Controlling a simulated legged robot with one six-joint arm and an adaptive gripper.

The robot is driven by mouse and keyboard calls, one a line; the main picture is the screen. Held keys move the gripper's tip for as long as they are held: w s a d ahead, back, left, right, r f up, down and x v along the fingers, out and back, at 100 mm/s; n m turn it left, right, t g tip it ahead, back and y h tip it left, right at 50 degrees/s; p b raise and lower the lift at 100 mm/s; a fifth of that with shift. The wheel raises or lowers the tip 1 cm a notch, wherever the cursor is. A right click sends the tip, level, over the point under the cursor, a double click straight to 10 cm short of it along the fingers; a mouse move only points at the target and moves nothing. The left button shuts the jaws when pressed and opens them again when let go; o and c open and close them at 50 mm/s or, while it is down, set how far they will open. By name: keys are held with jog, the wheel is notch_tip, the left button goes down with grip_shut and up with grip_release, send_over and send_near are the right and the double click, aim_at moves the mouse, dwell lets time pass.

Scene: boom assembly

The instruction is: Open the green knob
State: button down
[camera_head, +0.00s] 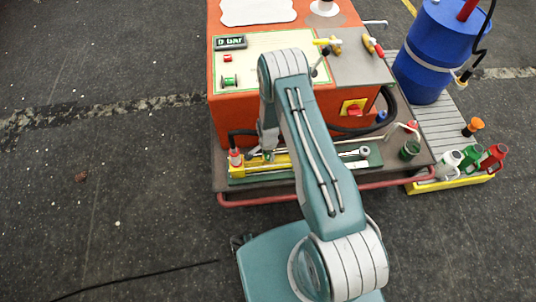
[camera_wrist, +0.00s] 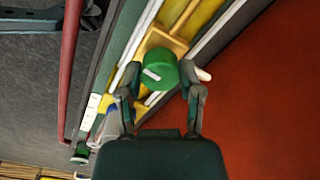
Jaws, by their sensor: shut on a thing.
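The green knob (camera_wrist: 160,72) sits on a yellow block (camera_wrist: 163,38) in the wrist view, with a white mark on its face. My gripper (camera_wrist: 161,76) has one finger on each side of the knob and is shut on it. In the head view my gripper (camera_head: 268,148) reaches down to the yellow part of the boom assembly (camera_head: 283,162) on the cart's front ledge. The knob is mostly hidden there by my gripper.
A red rail (camera_head: 258,202) runs along the front edge. A blue barrel (camera_head: 432,60) and several bottles in a yellow tray (camera_head: 440,187) are at right.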

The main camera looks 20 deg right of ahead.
jog(key=shift+w, duration=0.1)
dwell(0.3)
jog(key=shift+c, duration=1.3)
grip_release()
notch_tip(320, 180, up, 12)
jog(key=shift+f, duration=0.1)
